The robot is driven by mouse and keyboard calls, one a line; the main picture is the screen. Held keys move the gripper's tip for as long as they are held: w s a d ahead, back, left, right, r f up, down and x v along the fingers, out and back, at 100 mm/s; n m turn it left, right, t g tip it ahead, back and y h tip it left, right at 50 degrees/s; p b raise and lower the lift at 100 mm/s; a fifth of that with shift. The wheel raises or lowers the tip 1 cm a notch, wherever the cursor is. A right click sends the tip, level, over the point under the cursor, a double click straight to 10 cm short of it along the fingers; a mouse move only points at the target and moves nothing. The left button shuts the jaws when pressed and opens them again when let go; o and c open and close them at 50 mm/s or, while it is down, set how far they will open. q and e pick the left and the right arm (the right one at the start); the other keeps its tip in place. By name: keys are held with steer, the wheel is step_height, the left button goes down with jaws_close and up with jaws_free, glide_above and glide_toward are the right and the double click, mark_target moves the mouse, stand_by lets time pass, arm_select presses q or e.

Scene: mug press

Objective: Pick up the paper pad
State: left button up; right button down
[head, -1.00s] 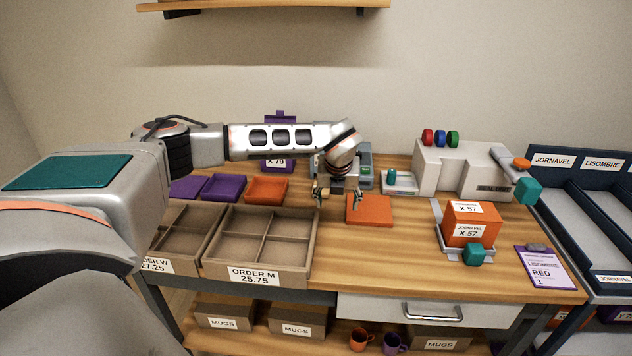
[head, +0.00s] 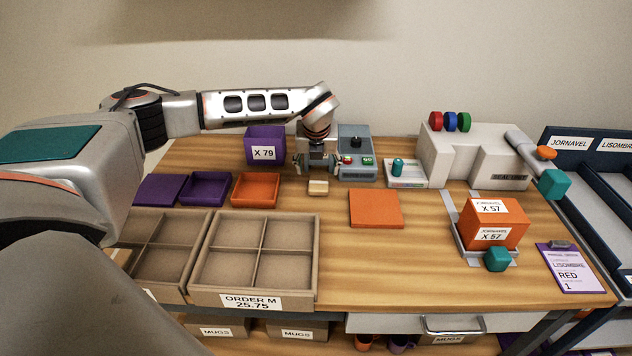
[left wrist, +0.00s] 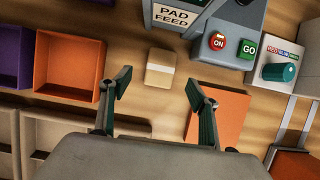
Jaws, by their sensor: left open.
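The paper pad is a small tan block with a pale band (head: 318,187), lying flat on the wooden table in front of the grey machine. In the left wrist view the pad (left wrist: 160,68) lies ahead of and between the lines of my two fingers. My left gripper (head: 316,168) is open and empty, just behind and above the pad in the head view. Its two fingers also show spread in the left wrist view (left wrist: 158,90). I see no contact with the pad. My right gripper is out of view.
The machine with buttons (head: 356,155) stands behind the pad. A flat orange square (head: 375,208) lies to its right, an orange tray (head: 256,188) to its left. Divided order boxes (head: 203,290) fill the front left. A white press (head: 470,150) stands further right.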

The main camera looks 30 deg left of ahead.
mark_target(319, 181)
arm_select(q)
steer(key=x, duration=0.7)
steer(key=shift+d+f, duration=0.15)
steer(key=shift+d, duration=0.05)
steer(key=c, duration=0.9)
